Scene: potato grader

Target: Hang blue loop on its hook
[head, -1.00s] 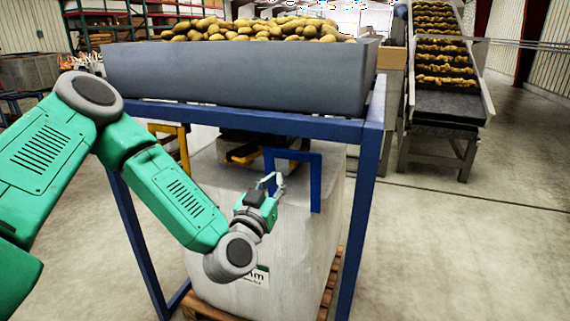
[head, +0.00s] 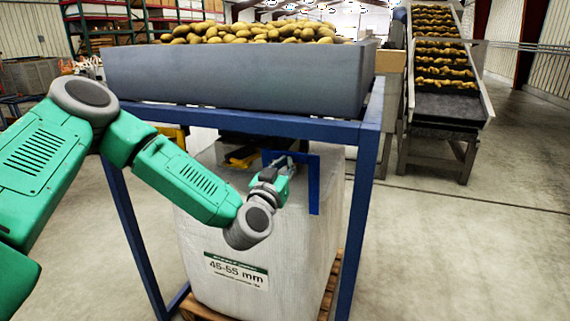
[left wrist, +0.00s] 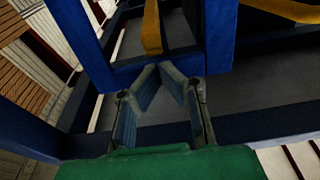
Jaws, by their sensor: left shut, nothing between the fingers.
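The blue loop (head: 314,185) is a stiff, squared band standing up from the top of the white bulk bag (head: 318,240). My left gripper (head: 287,163) is at the loop's upper part, its fingertips close to the top bar. In the left wrist view the loop (left wrist: 218,35) frames the scene just beyond the fingertips. The left gripper (left wrist: 160,70) is shut there, its tips together with nothing between them. Whether the fingers touch the loop is unclear. A yellow piece (head: 243,157) shows under the frame behind the loop; I cannot tell whether it is the hook. My right gripper is out of view.
A blue steel frame (head: 368,160) surrounds the bag and carries a grey bin (head: 235,80) heaped with potatoes. The bag stands on a wooden pallet (head: 328,290). A potato conveyor (head: 445,75) stands at the back right. The floor to the right is clear.

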